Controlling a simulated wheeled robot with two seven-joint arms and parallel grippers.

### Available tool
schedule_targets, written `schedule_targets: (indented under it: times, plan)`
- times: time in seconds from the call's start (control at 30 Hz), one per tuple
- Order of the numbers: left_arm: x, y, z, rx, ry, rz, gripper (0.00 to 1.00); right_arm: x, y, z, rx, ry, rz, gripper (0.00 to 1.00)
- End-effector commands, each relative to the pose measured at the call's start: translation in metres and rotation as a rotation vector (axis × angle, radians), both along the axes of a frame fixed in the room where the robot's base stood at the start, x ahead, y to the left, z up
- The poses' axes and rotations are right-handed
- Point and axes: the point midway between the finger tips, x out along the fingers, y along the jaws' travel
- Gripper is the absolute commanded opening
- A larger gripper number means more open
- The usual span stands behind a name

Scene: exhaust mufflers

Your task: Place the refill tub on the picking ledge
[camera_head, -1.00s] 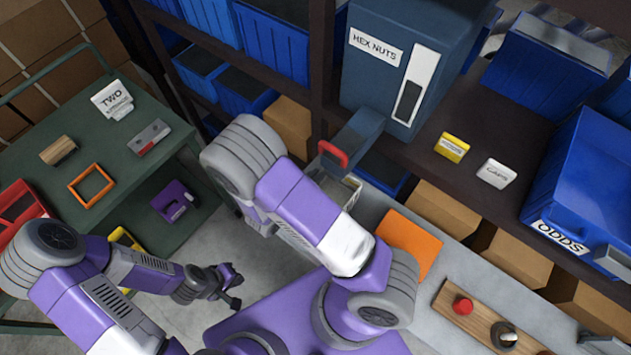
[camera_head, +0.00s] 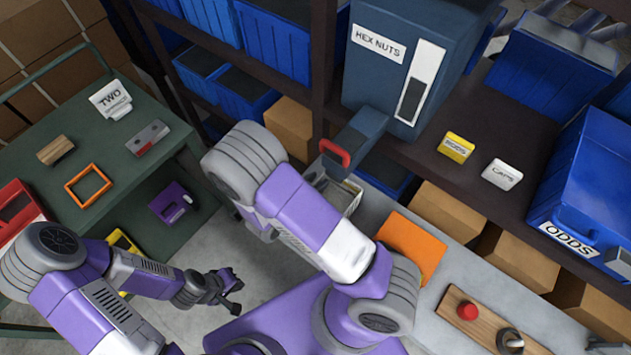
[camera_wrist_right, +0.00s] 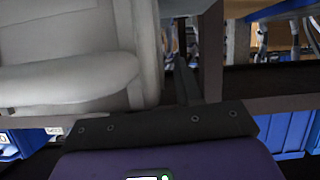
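A pale open-topped tub (camera_head: 343,195), probably the refill tub, stands below the hex nuts dispenser's chute, partly covered by my right arm. No part is marked as the picking ledge; the grey bench top (camera_head: 455,275) runs along the front of the shelving. My left gripper (camera_head: 238,295) is open and empty over the floor, away from the tub. My right gripper is hidden behind my right arm in the head view. The right wrist view shows a dark purple body with a black plate (camera_wrist_right: 165,125), but no clear fingertips.
The blue-grey HEX NUTS dispenser (camera_head: 400,75) has a red-handled chute (camera_head: 350,145). An orange sheet (camera_head: 410,247), a wooden strip with knobs (camera_head: 480,320) and a blue ODDS bin (camera_head: 590,185) are at right. A green cart (camera_head: 95,185) with small objects stands at left.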

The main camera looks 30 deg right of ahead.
Motion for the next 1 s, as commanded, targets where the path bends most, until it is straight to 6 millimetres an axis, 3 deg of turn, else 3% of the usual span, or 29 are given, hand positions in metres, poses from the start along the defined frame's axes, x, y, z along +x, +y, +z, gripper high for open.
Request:
schedule_targets:
  times: [0.13,0.23,0.7,1.0]
  plan:
    - [0.000,0.000,0.004,0.000,0.000,0.000,0.00,0.000,0.000,0.006,0.000,-0.001,0.000,0.35]
    - [0.000,0.000,0.005,0.000,0.000,0.000,0.00,-0.004,0.012,0.010,0.001,-0.002,0.003,0.35]
    - [0.000,0.000,0.020,0.000,0.000,0.000,0.00,-0.037,0.091,0.045,0.001,-0.002,0.002,0.35]
    - [0.000,0.000,0.021,0.000,0.000,0.000,0.00,-0.043,0.103,0.050,0.000,0.001,0.000,0.35]
